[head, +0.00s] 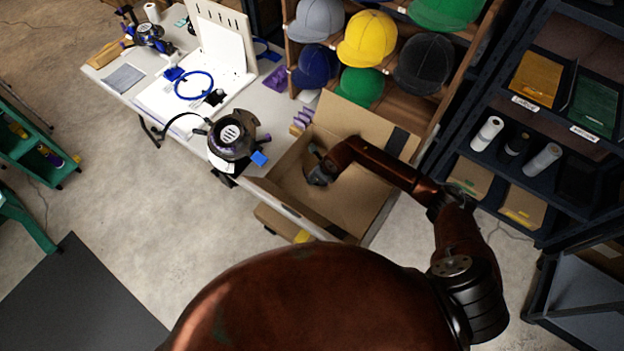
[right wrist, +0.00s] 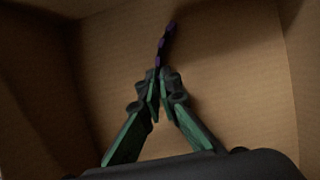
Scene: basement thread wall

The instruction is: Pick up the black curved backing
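The black curved backing (right wrist: 164,45) shows in the right wrist view as a thin dark curved strip with purple marks, standing up from between my fingertips. My right gripper (right wrist: 160,88) has its green-padded fingers drawn together at the near end of the strip and looks shut on it. In the head view my right gripper (head: 318,172) is down inside the open cardboard box (head: 372,190). I cannot make out the backing there. My left gripper is in neither view.
The box walls stand close around my right gripper. A worktable (head: 272,120) beside it holds a dark round machine (head: 232,137) and a blue hoop (head: 193,85). Cap shelves (head: 405,80) stand behind the box, and a dark rack (head: 545,130) stands right.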

